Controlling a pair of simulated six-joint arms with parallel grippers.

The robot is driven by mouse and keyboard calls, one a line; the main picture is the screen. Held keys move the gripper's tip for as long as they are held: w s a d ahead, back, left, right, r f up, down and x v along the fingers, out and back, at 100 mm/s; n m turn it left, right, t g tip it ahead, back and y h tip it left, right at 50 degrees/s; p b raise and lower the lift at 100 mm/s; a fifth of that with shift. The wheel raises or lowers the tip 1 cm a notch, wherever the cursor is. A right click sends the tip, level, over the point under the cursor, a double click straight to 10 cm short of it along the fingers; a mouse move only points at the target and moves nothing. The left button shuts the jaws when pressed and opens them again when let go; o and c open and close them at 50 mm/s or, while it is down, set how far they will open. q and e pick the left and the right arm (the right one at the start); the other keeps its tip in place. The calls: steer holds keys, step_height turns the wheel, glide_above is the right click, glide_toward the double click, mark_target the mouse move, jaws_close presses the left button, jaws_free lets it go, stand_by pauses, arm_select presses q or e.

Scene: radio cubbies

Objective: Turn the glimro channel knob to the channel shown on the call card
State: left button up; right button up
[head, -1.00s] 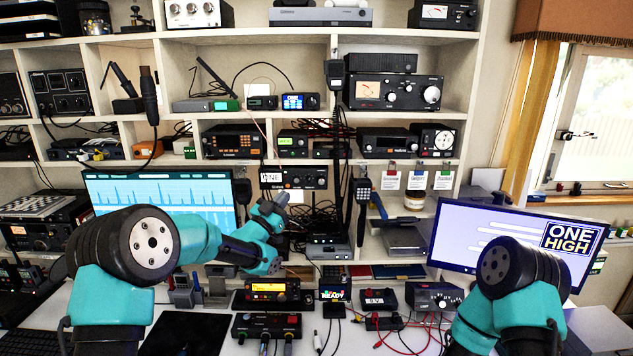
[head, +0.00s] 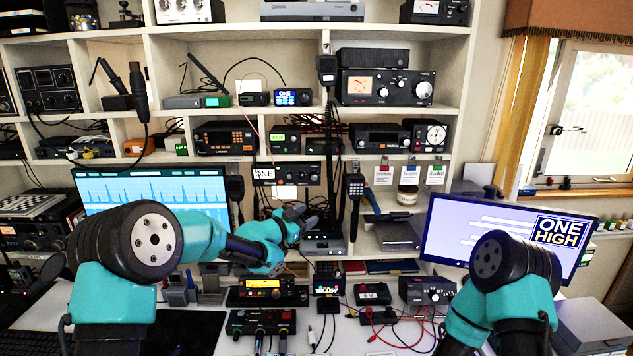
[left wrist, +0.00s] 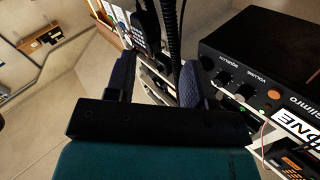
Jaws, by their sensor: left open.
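The glimro radio (head: 312,173) is a black box on a shelf at the centre, with a white ONE label (head: 264,174) on its front. In the left wrist view the radio (left wrist: 262,50) is at the right, turned over, with black knobs (left wrist: 223,78) and an orange button. Lettering reads VOLUME and squelch; I cannot pick out the channel knob. My left gripper (head: 300,216) is just below the radio, apart from it. Its fingers (left wrist: 160,82) are open and empty. A ONE HIGH card (head: 562,232) shows on the right monitor. My right gripper is out of view.
A handset (head: 354,187) and hanging black cords are right of the radio; the handset also shows beyond my left fingers (left wrist: 146,30). A left monitor (head: 150,188) stands behind my left arm. Several radios fill the shelves above, and gear and cables crowd the desk.

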mark_target(315, 178)
arm_select(q)
steer(key=shift+o, duration=0.3)
steer(key=s+d+f+m+g+y, duration=0.2)
steer(key=d+f+g+y, duration=0.1)
steer(key=f, duration=0.3)
steer(key=shift+s+d+f+g, duration=0.2)
steer(key=shift+d+f+g, duration=0.2)
steer(key=shift+d, duration=0.3)
step_height(315, 178, down, 4)
steer(key=s+a+m+y, duration=0.15)
steer(key=m+y, duration=0.25)
steer(key=y, duration=0.6)
steer(key=s+d+r+t+y, duration=0.2)
steer(key=r+t+y, duration=0.1)
steer(key=r+t, duration=0.3)
steer(key=s+d+r+m+t+y, duration=0.1)
steer(key=s+d+r+t+y, duration=0.1)
steer(key=r+t, duration=0.3)
step_height(315, 178, up, 4)
steer(key=shift+s+d+r+m+t+y, duration=0.1)
steer(key=shift+s+d+m+t+y, duration=0.15)
steer(key=shift+t+y, duration=0.2)
steer(key=shift+w, duration=0.1)
steer(key=x, duration=1.7)
steer(key=shift+w, duration=0.15)
steer(key=shift+c, duration=0.4)
